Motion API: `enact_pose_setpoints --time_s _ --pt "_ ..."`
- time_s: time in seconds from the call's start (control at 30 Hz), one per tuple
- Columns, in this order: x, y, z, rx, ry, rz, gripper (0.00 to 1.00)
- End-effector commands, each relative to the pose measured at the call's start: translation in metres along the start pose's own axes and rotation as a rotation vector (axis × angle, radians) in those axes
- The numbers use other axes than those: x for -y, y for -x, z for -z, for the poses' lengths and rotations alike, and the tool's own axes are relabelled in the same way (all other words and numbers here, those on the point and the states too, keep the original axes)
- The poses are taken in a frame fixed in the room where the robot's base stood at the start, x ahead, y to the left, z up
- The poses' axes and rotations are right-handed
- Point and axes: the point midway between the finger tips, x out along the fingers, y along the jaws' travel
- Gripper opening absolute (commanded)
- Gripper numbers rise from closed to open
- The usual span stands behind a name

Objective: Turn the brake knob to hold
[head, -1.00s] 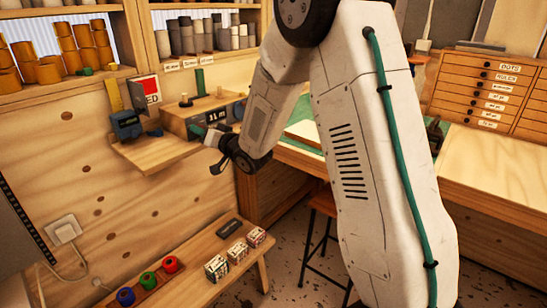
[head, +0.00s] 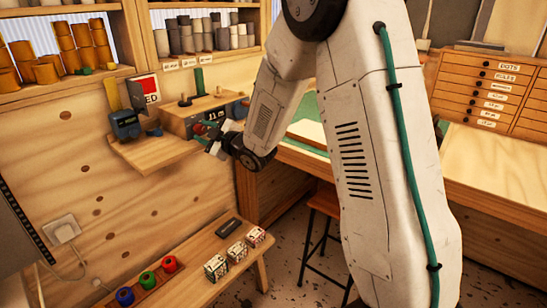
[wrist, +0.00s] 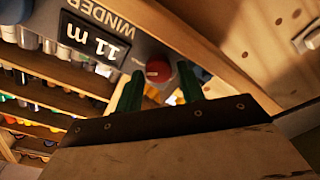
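The winder (head: 180,121) is a box with a wooden top and a grey front, on the wall-side shelf. In the wrist view its grey panel (wrist: 120,45) reads "WINDER" upside down, beside a display (wrist: 94,38) showing "11 m". A round red knob (wrist: 158,71) sits on this panel; I see no position mark on it. My gripper (wrist: 160,73) has two green fingers, apart, one on each side of the knob, with small gaps visible. In the head view my gripper (head: 208,137) is at the winder's front, partly covering it.
A blue device (head: 125,125) stands on the small shelf to the left. A low bench (head: 205,275) below holds coloured spools (head: 148,279) and small boxes (head: 237,251). A stool (head: 324,205) and a drawer cabinet (head: 490,90) are to the right.

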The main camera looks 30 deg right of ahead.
Motion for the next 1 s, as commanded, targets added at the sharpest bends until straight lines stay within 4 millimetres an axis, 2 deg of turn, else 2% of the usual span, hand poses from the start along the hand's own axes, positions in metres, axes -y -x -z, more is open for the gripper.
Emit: enact_pose_setpoints --time_s 0.03,0.3,0.47,0.67,1.0 --pt "-0.001 0.012 0.0 0.002 -0.001 -0.002 0.39" --pt "-0.001 0.066 0.0 0.003 -0.004 -0.003 0.39" --pt "-0.012 0.073 0.004 0.132 -0.032 0.017 0.39" --pt "-0.021 0.092 0.006 0.304 -0.092 0.038 0.39" --pt "-0.028 0.143 0.014 0.583 -0.229 0.058 0.39"
